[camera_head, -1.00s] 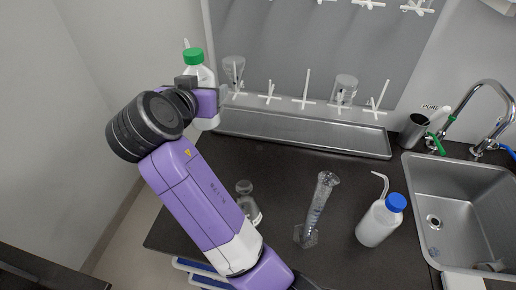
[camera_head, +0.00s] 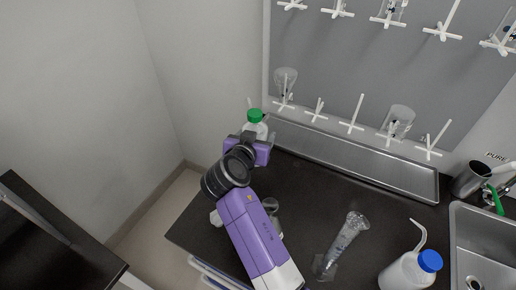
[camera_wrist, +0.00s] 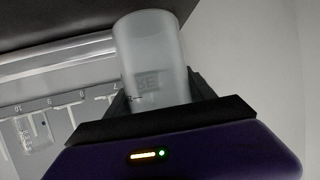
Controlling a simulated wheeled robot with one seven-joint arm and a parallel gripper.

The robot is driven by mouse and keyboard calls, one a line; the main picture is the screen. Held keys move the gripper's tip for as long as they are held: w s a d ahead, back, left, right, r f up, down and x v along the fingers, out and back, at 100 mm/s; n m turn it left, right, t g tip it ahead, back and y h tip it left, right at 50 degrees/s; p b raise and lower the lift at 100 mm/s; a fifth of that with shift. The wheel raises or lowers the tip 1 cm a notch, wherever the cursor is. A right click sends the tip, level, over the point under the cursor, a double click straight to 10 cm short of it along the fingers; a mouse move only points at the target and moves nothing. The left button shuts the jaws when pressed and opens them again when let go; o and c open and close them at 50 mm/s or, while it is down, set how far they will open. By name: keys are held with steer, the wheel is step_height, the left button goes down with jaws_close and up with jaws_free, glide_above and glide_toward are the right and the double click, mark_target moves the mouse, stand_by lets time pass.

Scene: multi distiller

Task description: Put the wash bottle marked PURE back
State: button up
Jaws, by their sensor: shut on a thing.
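My gripper (camera_head: 254,143) is shut on a white bottle with a green cap (camera_head: 255,127), near the back left corner of the dark counter. In the wrist view the whitish bottle (camera_wrist: 153,60) sits between the fingers, with dark lettering only partly legible. I cannot tell whether its base touches the counter. A wash bottle with a blue cap (camera_head: 408,272) and a bent spout stands at the front right of the counter. Its marking is not visible. A wall label reading PURE (camera_head: 496,156) is at the right, above the sink area.
A metal trough (camera_head: 350,160) runs along the back under a grey peg board (camera_head: 350,60) with hanging glassware. A glass cylinder (camera_head: 345,240) and a small flask (camera_head: 272,207) stand on the counter. A metal cup (camera_head: 470,180) is by the sink (camera_head: 462,245). Walls close off the left.

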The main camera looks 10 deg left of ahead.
steer(key=shift+f, duration=2.85)
steer(key=shift+f, duration=0.15)
steer(key=o, duration=1)
steer(key=v, duration=1.2)
steer(key=shift+b, duration=0.35)
